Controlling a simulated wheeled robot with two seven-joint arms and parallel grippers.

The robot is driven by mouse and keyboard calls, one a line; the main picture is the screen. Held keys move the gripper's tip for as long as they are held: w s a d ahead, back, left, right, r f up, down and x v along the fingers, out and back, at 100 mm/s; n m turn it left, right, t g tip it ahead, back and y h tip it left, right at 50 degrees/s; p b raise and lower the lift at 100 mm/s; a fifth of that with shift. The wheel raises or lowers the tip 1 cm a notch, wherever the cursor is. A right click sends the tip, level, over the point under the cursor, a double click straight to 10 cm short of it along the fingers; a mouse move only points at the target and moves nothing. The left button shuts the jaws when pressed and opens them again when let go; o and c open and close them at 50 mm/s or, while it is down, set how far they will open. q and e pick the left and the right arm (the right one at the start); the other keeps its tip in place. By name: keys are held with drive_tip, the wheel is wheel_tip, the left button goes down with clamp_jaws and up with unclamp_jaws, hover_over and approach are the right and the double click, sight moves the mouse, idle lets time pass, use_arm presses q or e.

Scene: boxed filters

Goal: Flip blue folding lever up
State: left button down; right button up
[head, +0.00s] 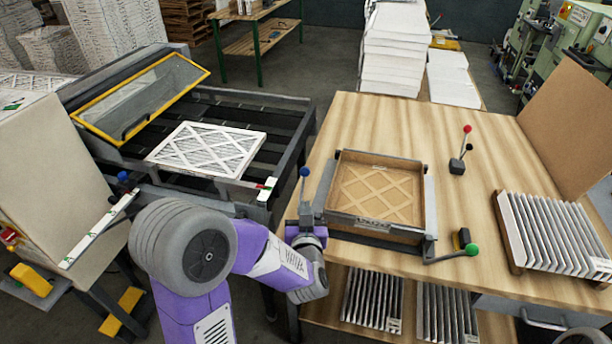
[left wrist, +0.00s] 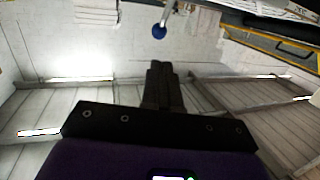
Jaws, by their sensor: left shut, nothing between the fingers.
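The blue folding lever (head: 304,174) has a blue ball knob on a thin rod. It stands roughly upright at the left side of the folding fixture (head: 429,200) on the wooden table. The fixture holds a brown cardboard frame with a lattice filter. My left gripper (head: 306,218) is low at the table's left edge, just below the knob, and points up. In the left wrist view its dark fingers (left wrist: 160,72) are shut and empty, and the blue knob (left wrist: 159,31) shows beyond their tips, apart from them. My right gripper is out of view.
A green-knobbed lever (head: 472,249) is at the fixture's right front, and a red-knobbed lever (head: 467,130) stands behind it. Pleated filters (head: 545,230) lie at the right. A machine with a yellow-framed cover (head: 140,100) is left; another blue knob (head: 122,176) is on it.

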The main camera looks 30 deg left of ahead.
sight(305, 175)
use_arm(q)
drive_tip(key=p+x, duration=0.1)
drive_tip(key=x, duration=1.1)
drive_tip(key=shift+w+a+f, duration=0.1)
drive_tip(key=shift+w+f, duration=0.05)
drive_tip(key=shift+w, duration=0.1)
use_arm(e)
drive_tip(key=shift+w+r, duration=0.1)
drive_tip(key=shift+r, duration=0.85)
